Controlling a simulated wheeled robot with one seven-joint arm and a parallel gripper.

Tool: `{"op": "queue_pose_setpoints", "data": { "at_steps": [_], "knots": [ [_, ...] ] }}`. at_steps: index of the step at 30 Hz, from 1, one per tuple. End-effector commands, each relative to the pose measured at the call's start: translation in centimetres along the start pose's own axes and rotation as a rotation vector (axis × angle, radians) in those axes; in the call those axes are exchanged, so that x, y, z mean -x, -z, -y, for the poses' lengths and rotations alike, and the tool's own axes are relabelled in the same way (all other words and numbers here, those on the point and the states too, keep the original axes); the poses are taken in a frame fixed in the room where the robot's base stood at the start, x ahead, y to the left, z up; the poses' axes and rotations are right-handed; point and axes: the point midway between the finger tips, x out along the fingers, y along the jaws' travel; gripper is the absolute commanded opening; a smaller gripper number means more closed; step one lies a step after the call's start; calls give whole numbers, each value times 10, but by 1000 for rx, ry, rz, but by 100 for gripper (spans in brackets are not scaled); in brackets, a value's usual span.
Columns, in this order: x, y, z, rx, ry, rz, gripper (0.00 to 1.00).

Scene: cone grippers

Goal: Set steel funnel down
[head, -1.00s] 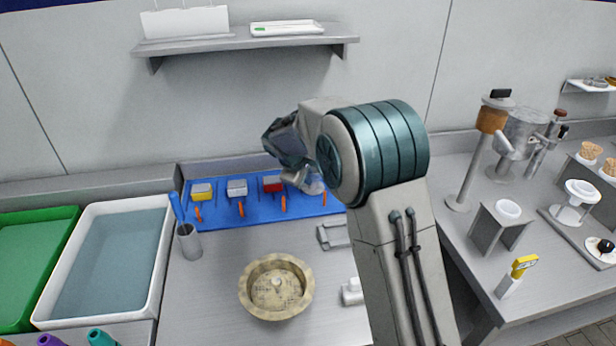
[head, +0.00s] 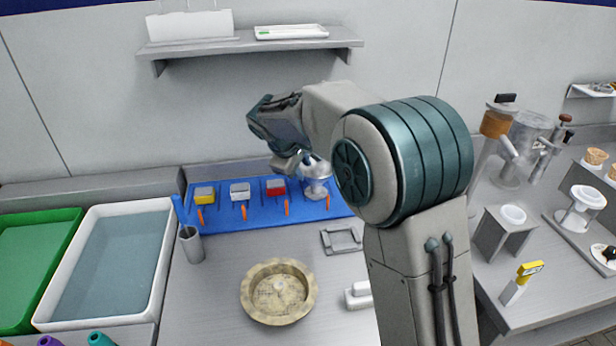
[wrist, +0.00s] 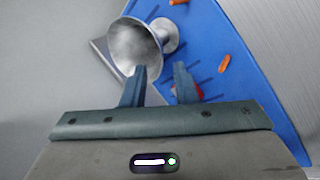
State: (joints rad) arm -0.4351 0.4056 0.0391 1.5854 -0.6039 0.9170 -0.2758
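The steel funnel (head: 316,178) stands at the right end of the blue mat (head: 240,217), in front of the back wall. In the wrist view the funnel (wrist: 133,45) shows its wide round mouth, with a narrower flared part to its right. My gripper (head: 300,162) is just above and left of the funnel in the head view, partly hidden by its own wrist. In the wrist view my gripper (wrist: 160,72) has its two fingers apart with nothing clasped between them. The left finger overlaps the funnel's lower rim in the picture; whether it touches is unclear.
Yellow (head: 204,194), grey (head: 240,190) and red (head: 275,187) blocks sit left of the funnel on the mat, with orange markers before them. A square grey frame (head: 342,240), a round tan basin (head: 255,307) and a cup (head: 191,245) stand nearer. A shelf (head: 250,44) hangs above.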

Motion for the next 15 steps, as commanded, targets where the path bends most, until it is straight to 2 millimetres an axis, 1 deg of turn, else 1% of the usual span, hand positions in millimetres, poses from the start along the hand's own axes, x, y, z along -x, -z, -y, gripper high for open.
{"op": "queue_pose_setpoints", "data": {
  "at_steps": [1,3,6,12,14,15],
  "knots": [
    [10,0,0,0,-2,-2,26],
    [19,0,0,0,-1,-2,26],
    [29,1,0,1,0,-2,26],
    [34,-1,0,-1,1,1,26],
    [35,-6,0,-13,6,2,26],
    [37,-13,0,-29,12,5,26]
  ]
}}
